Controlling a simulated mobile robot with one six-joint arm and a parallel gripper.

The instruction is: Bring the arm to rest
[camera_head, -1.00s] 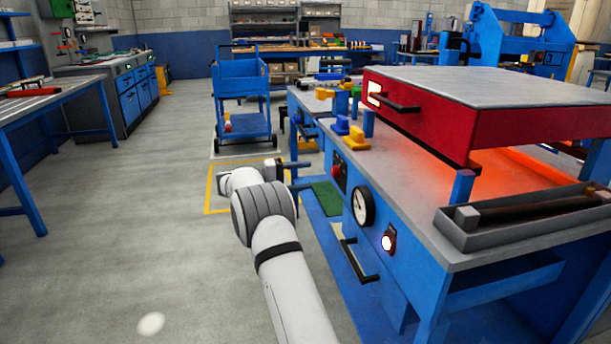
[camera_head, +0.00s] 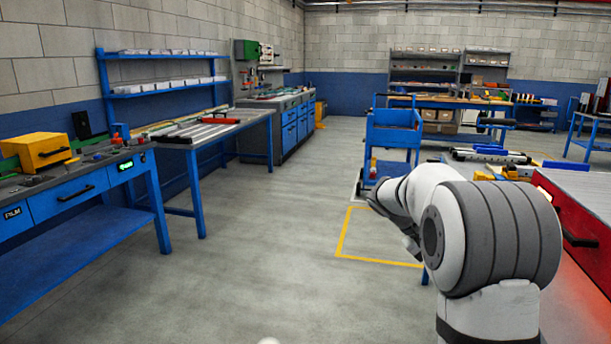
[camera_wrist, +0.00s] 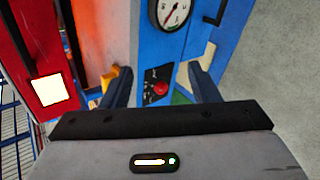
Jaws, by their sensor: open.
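My arm (camera_head: 495,235) is raised and bent at the right of the head view, with its large grey joint close to the camera. The gripper end is mostly hidden behind the arm there. In the wrist view my gripper (camera_wrist: 160,70) is open, its two dark fingers apart with nothing between them. Behind the fingers is the blue front of the press bench (camera_wrist: 212,35), with a round gauge (camera_wrist: 174,10) and a red button (camera_wrist: 160,88). I cannot tell how far the fingers are from it.
A blue cart (camera_head: 393,140) stands beyond the arm. Blue workbenches (camera_head: 85,195) line the left wall. Open grey floor (camera_head: 270,250) lies in the middle, with a yellow floor marking (camera_head: 343,235).

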